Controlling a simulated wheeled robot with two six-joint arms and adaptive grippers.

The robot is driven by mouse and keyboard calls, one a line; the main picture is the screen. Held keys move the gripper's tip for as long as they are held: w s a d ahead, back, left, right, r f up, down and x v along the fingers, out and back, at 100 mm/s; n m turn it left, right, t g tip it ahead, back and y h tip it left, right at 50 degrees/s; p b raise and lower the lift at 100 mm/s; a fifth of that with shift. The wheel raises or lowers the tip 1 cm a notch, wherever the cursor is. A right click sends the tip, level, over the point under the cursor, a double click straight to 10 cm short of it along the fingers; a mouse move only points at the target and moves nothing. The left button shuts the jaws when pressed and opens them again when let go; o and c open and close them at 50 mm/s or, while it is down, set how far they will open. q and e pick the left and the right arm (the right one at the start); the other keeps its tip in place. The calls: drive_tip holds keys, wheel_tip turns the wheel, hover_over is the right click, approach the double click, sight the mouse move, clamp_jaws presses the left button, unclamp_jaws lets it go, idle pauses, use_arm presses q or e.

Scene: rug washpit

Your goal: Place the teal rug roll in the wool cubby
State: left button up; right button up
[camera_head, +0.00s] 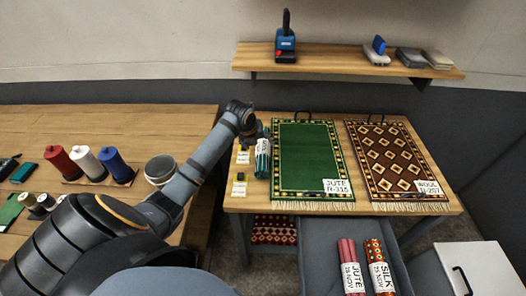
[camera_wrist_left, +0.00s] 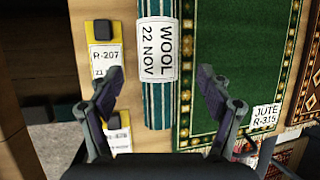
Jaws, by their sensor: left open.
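The teal rug roll (camera_head: 263,165) lies along the left part of the small wooden table, beside the green rug. Its white label reads WOOL 22 NOV in the left wrist view, where the striped roll (camera_wrist_left: 157,108) runs between my fingers. My left gripper (camera_head: 254,132) is over the roll's far end in the head view. In the left wrist view my left gripper (camera_wrist_left: 160,80) is open, one finger on each side of the roll, not closed on it. I cannot make out a cubby marked wool. My right gripper is not in view.
A green rug (camera_head: 305,155) tagged JUTE and a brown patterned rug (camera_head: 392,155) tagged WOOL cover most of the table. Yellow tags (camera_head: 239,189) lie left of the roll.

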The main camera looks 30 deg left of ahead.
sight(261, 148)
use_arm(q)
drive_tip(key=shift+x, duration=1.25)
drive_tip(key=x, duration=0.5)
drive_tip(key=shift+a+f+p, duration=0.15)
drive_tip(key=shift+p, duration=0.25)
drive_tip(key=shift+s, duration=0.1)
drive_tip(key=shift+c, duration=0.5)
drive_tip(key=shift+c, duration=1.2)
drive_tip(key=c, duration=1.1)
drive_tip(key=shift+r, duration=0.2)
